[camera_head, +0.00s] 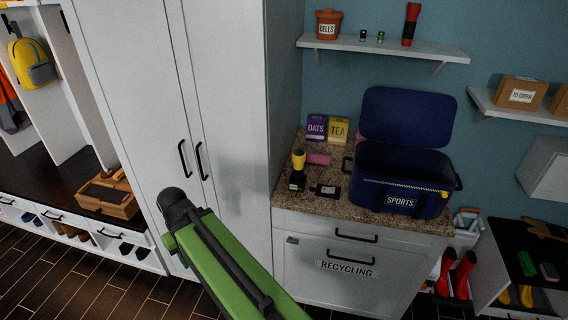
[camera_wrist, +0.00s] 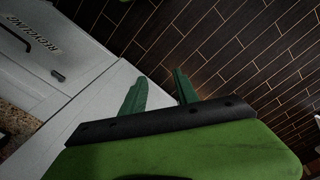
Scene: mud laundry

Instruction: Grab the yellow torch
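The yellow torch (camera_head: 298,159) stands near the left front of the granite counter in the head view. Its yellow head is on top, above a dark lower part. It does not show in the wrist view. My gripper (camera_wrist: 160,88) shows in the wrist view as two green fingers spread apart with nothing between them. It is away from the torch, over the dark wood floor beside white cabinet fronts. In the head view my green arm is in front of the tall white cabinet, and the gripper's fingers cannot be made out.
A red torch (camera_head: 411,24) stands on the shelf above. The tall cabinet (camera_head: 235,120) borders the counter's left.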

